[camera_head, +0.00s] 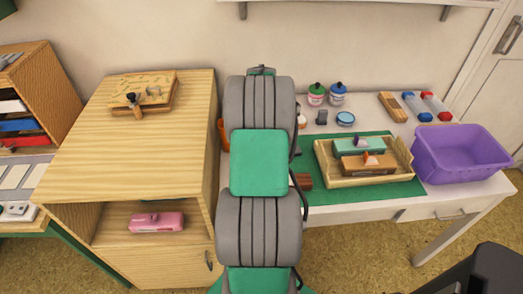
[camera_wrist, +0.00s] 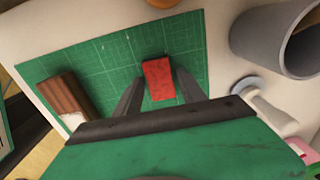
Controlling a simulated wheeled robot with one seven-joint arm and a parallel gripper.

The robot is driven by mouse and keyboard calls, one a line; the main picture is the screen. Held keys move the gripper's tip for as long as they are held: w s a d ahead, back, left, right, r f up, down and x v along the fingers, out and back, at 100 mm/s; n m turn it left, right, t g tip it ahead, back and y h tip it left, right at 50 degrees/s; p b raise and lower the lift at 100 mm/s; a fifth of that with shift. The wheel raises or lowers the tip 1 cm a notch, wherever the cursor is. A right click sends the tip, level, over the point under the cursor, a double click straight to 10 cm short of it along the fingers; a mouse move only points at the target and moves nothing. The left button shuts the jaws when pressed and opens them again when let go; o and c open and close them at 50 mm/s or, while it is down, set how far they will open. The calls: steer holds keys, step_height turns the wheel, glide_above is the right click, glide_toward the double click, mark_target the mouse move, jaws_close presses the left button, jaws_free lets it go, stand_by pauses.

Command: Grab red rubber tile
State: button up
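The red rubber tile (camera_wrist: 159,79) lies on the green cutting mat (camera_wrist: 108,58) in the wrist view. My gripper (camera_wrist: 160,76) is open, with one dark finger to the left of the tile and one to the right. Small gaps seem to show between the fingers and the tile's sides. The height of the fingertips over the mat is hard to tell. In the head view my arm hides the tile and my gripper.
A brown block (camera_wrist: 64,97) lies left of the tile, and a grey cup (camera_wrist: 282,40) stands to the right. In the head view, a wooden tray (camera_head: 332,176) holds stamp pads on the mat, beside a purple bin (camera_head: 484,158). A wooden cabinet (camera_head: 75,164) stands left.

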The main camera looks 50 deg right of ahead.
jaws_close()
stand_by(0.4)
